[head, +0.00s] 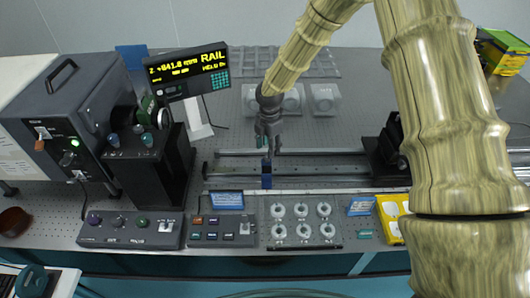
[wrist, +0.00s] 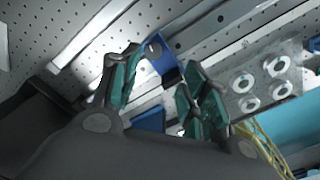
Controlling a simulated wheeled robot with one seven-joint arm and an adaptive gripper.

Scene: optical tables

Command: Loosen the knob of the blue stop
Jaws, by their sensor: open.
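The blue stop (head: 267,180) sits on the long metal rail (head: 320,170) in the middle of the table. In the wrist view the blue stop (wrist: 165,62) shows between and beyond my fingertips, with a small grey round part on it that may be its knob (wrist: 153,49). My gripper (head: 268,145) is right above the stop, pointing down. In the wrist view my gripper (wrist: 161,65) is open, with a teal-padded finger on each side of the stop. I cannot tell whether either finger touches it. The knob is too small to make out in the head view.
A dark carriage (head: 388,155) stands at the rail's right end. A black box instrument (head: 150,165) and a lit rail display (head: 187,72) stand to the left. Control boxes (head: 130,230) and a plate of several white rings (head: 302,222) line the front edge.

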